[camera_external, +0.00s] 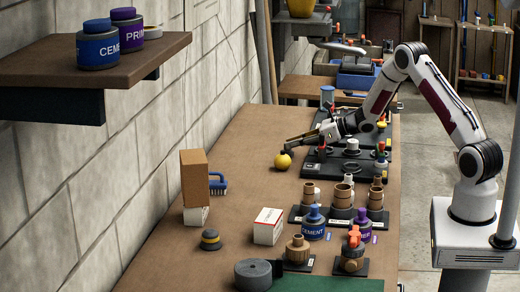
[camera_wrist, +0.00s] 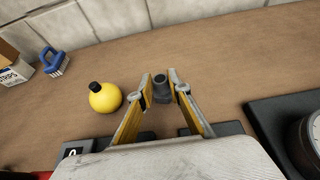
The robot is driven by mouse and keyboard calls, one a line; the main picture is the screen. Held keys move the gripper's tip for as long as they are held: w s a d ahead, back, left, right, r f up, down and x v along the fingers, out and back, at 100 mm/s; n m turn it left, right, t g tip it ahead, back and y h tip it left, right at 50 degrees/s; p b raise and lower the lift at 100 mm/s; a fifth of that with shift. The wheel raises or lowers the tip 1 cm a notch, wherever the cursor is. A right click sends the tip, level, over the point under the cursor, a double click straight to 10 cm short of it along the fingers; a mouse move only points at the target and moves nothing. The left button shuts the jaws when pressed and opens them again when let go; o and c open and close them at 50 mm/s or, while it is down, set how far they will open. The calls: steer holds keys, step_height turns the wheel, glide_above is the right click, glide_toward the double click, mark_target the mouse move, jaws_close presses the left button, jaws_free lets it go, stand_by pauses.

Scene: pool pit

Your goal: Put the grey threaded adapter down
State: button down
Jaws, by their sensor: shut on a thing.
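The grey threaded adapter (camera_wrist: 161,86) is a small dark grey hollow piece, seen between my fingertips in the wrist view. My gripper (camera_wrist: 161,92) is shut on it, one yellow-and-grey finger on each side. The bare wooden bench top lies behind and below it; I cannot tell how far the adapter is above the wood. In the external view my gripper (camera_external: 291,139) reaches left over the bench (camera_external: 240,184), near a yellow ball-shaped item.
The yellow ball-shaped item with a black cap (camera_wrist: 105,97) sits left of my fingers. A blue brush (camera_wrist: 52,61) and a box (camera_wrist: 14,66) are farther left. A black tray (camera_wrist: 268,120) lies to the right. Bare wood is free beyond my fingertips.

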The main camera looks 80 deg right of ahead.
steer(key=shift+f, duration=0.1)
steer(key=c, duration=1.9)
jaws_free()
steer(key=shift+v, duration=6.05)
steer(key=shift+w+r, duration=0.1)
steer(key=shift+r, duration=0.15)
